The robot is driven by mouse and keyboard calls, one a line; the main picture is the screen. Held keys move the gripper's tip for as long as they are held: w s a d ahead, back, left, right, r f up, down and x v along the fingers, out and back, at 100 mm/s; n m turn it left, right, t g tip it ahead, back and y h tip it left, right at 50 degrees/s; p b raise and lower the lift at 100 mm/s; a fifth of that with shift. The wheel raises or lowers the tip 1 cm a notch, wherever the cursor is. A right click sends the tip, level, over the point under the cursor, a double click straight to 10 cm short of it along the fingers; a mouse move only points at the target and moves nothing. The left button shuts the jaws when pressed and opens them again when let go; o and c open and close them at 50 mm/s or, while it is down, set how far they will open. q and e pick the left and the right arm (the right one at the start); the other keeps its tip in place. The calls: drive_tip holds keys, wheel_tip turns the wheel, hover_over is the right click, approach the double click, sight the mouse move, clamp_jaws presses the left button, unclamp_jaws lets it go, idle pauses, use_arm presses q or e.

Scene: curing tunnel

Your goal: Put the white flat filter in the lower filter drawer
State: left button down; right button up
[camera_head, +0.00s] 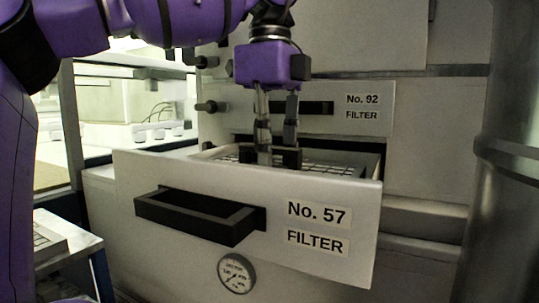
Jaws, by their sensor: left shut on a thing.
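The lower filter drawer (165,175), labelled No. 57 FILTER with a black handle, is pulled open. My left gripper (277,156) points straight down into it, behind the front panel. It is shut on the white flat filter (330,168), whose pale gridded top shows on both sides of the fingers, inside the drawer opening. The front panel hides the filter's lower side, so I cannot tell whether it rests on the drawer floor. My right gripper is not in view.
The upper drawer (375,123), labelled No. 92 FILTER, is shut just behind my gripper. A round gauge (236,273) sits below the open drawer. A metal column (508,190) stands at the right. A small metal table (75,245) with a flat item on it is at the lower left.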

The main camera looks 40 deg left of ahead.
use_arm(q)
drive_tip(key=shift+f, duration=0.4)
drive_tip(key=shift+s+a+f, duration=0.1)
drive_tip(key=shift+f, duration=0.05)
drive_tip(key=c, duration=1.7)
unclamp_jaws()
drive_tip(key=shift+o, duration=0.2)
